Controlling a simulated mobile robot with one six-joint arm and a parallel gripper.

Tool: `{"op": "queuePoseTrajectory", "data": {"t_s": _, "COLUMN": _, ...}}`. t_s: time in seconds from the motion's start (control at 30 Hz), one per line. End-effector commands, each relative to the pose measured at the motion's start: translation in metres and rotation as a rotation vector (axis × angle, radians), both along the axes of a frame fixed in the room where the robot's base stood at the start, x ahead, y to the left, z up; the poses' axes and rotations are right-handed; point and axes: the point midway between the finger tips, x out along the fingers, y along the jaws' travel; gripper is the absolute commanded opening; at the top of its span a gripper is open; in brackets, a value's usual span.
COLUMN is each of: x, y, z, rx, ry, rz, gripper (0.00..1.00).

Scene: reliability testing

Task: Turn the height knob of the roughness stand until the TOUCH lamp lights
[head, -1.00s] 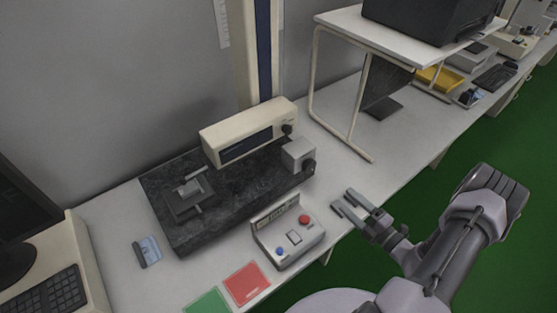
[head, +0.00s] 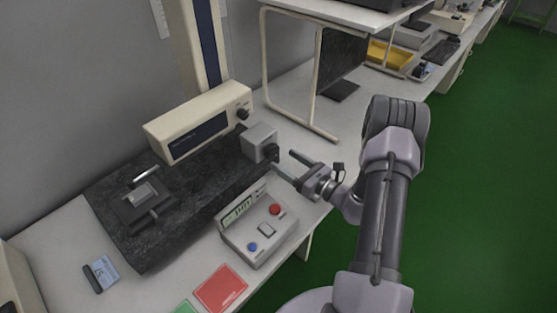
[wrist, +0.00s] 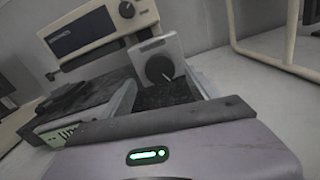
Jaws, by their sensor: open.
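The roughness stand has a dark granite base (head: 190,185), and a cream unit (head: 200,125) with a dark display is mounted above it. A grey block (head: 256,139) at the base's right end carries a black round knob (head: 271,152). In the wrist view this knob (wrist: 159,69) faces me, with a pale pointer mark toward its lower right. My gripper (head: 283,161) is open and empty. Its fingers point at the knob, just short of it in the wrist view; contact cannot be told. I cannot make out a lit TOUCH lamp.
A second black knob (head: 243,113) is on the cream unit. A white frame shelf (head: 265,70) stands behind right. Red card (head: 220,289) lies at the front.

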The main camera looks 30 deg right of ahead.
Motion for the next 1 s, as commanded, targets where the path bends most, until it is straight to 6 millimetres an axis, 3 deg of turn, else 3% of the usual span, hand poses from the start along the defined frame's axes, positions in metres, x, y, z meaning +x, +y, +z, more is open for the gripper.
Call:
{"op": "queuePoseTrajectory", "data": {"t_s": 0.2, "x": 0.032, "y": 0.012, "z": -0.001, "rx": -0.001, "ry": 0.0, "rz": 0.001, "gripper": 0.7}}
{"op": "queuePoseTrajectory", "data": {"t_s": 0.5, "x": 0.036, "y": 0.013, "z": 0.0, "rx": 0.002, "ry": 0.001, "rz": -0.001, "gripper": 0.7}}
{"op": "queuePoseTrajectory", "data": {"t_s": 0.83, "x": 0.036, "y": 0.013, "z": 0.0, "rx": 0.002, "ry": 0.001, "rz": -0.001, "gripper": 0.08}}
{"op": "queuePoseTrajectory", "data": {"t_s": 1.0, "x": 0.036, "y": 0.013, "z": 0.0, "rx": 0.011, "ry": 0.004, "rz": 0.0, "gripper": 0.08}}
